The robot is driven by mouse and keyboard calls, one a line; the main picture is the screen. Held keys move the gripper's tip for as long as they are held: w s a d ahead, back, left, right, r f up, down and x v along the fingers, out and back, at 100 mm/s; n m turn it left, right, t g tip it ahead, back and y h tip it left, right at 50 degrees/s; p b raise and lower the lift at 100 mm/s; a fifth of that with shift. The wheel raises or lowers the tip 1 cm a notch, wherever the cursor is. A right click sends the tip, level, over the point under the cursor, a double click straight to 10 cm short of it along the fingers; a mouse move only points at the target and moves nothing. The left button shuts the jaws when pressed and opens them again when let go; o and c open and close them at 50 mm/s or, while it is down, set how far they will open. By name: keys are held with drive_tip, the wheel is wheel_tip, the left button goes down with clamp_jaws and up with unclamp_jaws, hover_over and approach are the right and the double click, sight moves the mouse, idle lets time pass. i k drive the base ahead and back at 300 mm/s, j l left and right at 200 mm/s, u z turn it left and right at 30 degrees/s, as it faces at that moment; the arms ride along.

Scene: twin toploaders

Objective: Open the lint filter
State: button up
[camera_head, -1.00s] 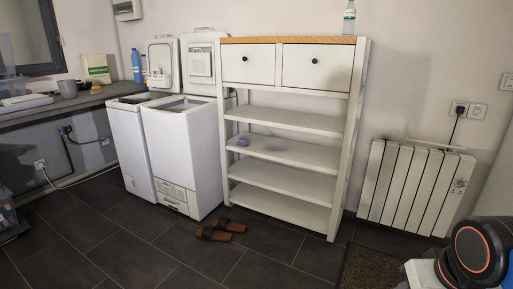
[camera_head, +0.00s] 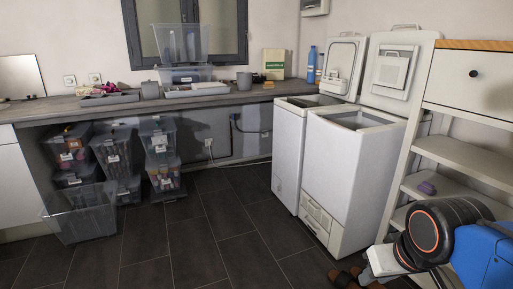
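Two white top-loading machines stand side by side, both with lids raised. The left machine (camera_head: 287,150) is partly hidden by the right machine (camera_head: 345,175). The left lid (camera_head: 341,68) has a framed panel on its inner face. The right lid (camera_head: 397,72) has a square raised panel (camera_head: 392,71) on its inner face. The right machine has small panels (camera_head: 319,217) low on its front. I cannot tell which part is the lint filter. Part of my arm shows at the lower right, but my gripper's fingers are not in view.
A white shelf unit (camera_head: 466,158) stands right of the machines, close to my arm. Brown sandals (camera_head: 342,279) lie on the floor beside it. A grey counter (camera_head: 215,98) runs along the left, with clear bins (camera_head: 160,150) below.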

sight(390, 72)
drive_tip(key=i+u, duration=0.5)
drive_tip(key=i, duration=0.6)
drive_tip(key=i+j+z, duration=0.1)
drive_tip(key=i+z, duration=0.25)
drive_tip(key=z, duration=0.15)
drive_tip(key=i+j+z, duration=0.25)
drive_tip(key=z, duration=0.2)
drive_tip(key=i+j+z, duration=0.35)
drive_tip(key=z, duration=0.15)
